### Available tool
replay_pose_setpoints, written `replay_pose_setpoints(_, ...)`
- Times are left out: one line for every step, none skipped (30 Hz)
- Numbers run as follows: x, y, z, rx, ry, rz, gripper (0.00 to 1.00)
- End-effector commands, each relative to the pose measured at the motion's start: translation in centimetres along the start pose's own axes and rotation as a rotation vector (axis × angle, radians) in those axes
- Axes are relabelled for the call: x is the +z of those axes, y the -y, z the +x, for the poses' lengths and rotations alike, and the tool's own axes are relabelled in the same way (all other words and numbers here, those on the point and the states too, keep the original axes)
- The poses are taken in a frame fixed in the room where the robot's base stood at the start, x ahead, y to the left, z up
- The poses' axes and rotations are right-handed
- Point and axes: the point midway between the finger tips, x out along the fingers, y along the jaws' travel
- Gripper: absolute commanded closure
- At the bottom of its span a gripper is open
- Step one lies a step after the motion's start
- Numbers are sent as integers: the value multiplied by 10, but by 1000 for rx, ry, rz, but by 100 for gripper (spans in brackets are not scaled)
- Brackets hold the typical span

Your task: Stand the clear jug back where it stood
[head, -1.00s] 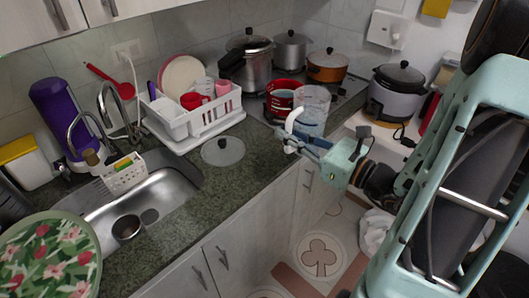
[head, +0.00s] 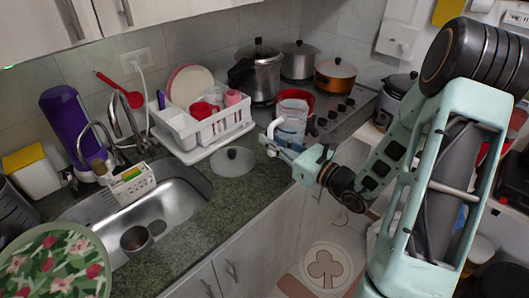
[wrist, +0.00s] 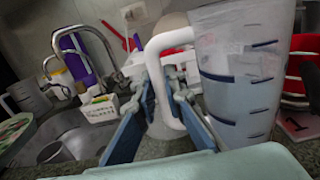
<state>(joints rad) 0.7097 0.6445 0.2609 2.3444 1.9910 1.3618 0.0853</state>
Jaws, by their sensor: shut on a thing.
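The clear jug (head: 291,122) has a white handle and blue measuring marks. In the head view it is upright, in front of the red pot (head: 296,97), near the counter's front edge. My gripper (head: 274,146) is shut on the jug's handle. In the wrist view the jug (wrist: 240,75) fills the right side, and its white handle (wrist: 155,75) comes down between my fingers (wrist: 162,125). The jug's bottom is partly hidden by my gripper in the head view. I cannot tell whether it touches the counter.
A glass lid (head: 233,161) lies on the counter (head: 214,205) left of my gripper. A white dish rack (head: 215,133) stands behind it, and the sink (head: 165,215) is at the left. Several pots stand on or by the hob (head: 335,117).

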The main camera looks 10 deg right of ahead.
Motion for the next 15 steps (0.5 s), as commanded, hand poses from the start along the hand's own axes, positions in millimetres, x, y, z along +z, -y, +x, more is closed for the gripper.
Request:
replay_pose_setpoints(-7, 1, 7, 3, 4, 1, 100)
replay_pose_setpoints(-11, 2, 10, 3, 4, 1, 100)
replay_pose_setpoints(-16, 3, 14, 3, 4, 0, 100)
replay_pose_setpoints(-20, 4, 17, 3, 4, -1, 100)
replay_pose_setpoints(-23, 4, 20, 3, 3, 0, 100)
replay_pose_setpoints(-26, 5, 23, 2, 3, 0, 100)
replay_pose_setpoints(-28, 6, 24, 2, 4, -1, 100)
replay_pose_setpoints(-30, 7, 26, 2, 4, -1, 100)
replay_pose_setpoints(-32, 7, 27, 2, 4, -2, 100)
replay_pose_setpoints(-33, 8, 28, 2, 4, -3, 100)
replay_pose_setpoints(-34, 8, 29, 2, 4, -3, 100)
replay_pose_setpoints(-36, 8, 30, 2, 4, -3, 100)
replay_pose_setpoints(-37, 8, 31, 2, 4, -3, 100)
replay_pose_setpoints(-39, 8, 33, 3, 4, -3, 100)
replay_pose_setpoints(-43, 9, 36, 3, 4, -2, 100)
